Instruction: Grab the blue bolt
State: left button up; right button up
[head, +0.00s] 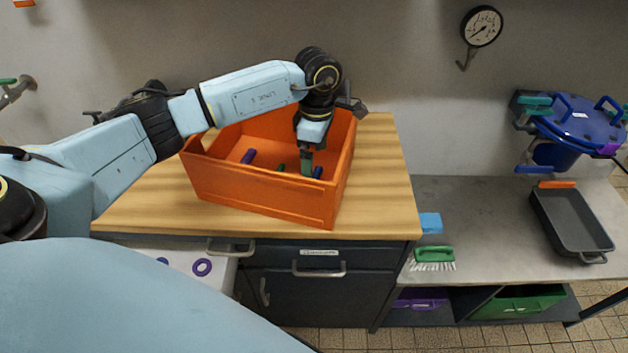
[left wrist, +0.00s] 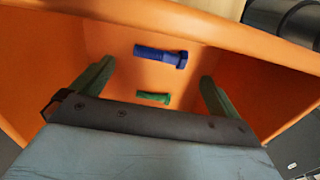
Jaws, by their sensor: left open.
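An orange bin (head: 262,198) stands on the wooden worktop; its walls also surround the left wrist view (left wrist: 215,28). My left gripper (head: 306,168) reaches down into it, with its fingers apart and nothing between them. In the left wrist view, a blue bolt (left wrist: 160,55) lies on the bin floor beyond the fingertips, its head to the right. A green bolt (left wrist: 153,97) lies nearer. The head view shows one blue piece (head: 249,156) left of the gripper and another (head: 318,172) just right of it, partly hidden. My right gripper is not in view.
The bin's walls rise around my left gripper. The worktop (head: 385,185) is clear right of the bin.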

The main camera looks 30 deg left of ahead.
aim_at(315, 177)
pick_arm(q)
jog(key=f, duration=0.4)
jog(key=shift+s+d+f, duration=0.15)
jog(key=shift+s+f, duration=0.05)
jog(key=shift+f, duration=0.05)
jog(key=shift+c, duration=0.3)
jog(key=c, duration=1.1)
